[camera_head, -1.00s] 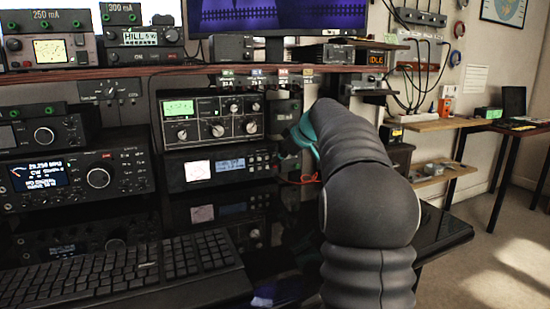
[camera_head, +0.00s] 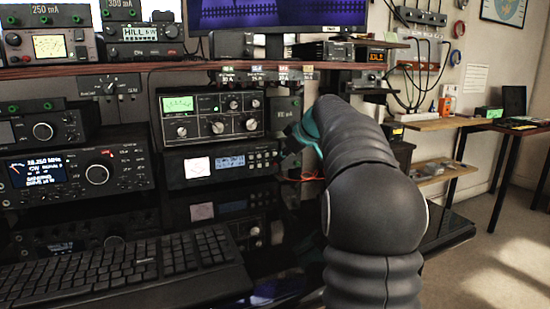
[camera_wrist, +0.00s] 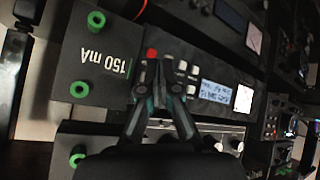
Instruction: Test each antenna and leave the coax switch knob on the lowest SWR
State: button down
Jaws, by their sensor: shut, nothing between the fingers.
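My gripper (camera_head: 292,152) is at the right end of the radio desk, mostly hidden behind my dark arm. In the wrist view its fingers (camera_wrist: 153,78) are together and empty, in front of the button end of a black meter unit (camera_wrist: 188,90). I cannot tell if they touch it. That meter unit (camera_head: 218,167) has a white meter and a blue display too small to read. A tuner (camera_head: 211,117) with a green-lit meter and several knobs sits above it. A small switch knob (camera_head: 110,88) is on a panel at upper left; its labels are not clearly legible.
A grey 150 mA box (camera_wrist: 95,60) with green terminals is beside the fingers. Small tags (camera_head: 268,74) hang under the shelf. A transceiver (camera_head: 75,175) and keyboard (camera_head: 125,262) fill the left. Side tables (camera_head: 440,124) stand at right, with open floor.

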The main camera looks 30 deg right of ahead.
jog(key=shift+s, duration=0.1)
jog(key=shift+s+f+b, duration=0.15)
jog(key=shift+s+b, duration=1.65)
jog(key=shift+s, duration=0.6)
dwell(3.2)
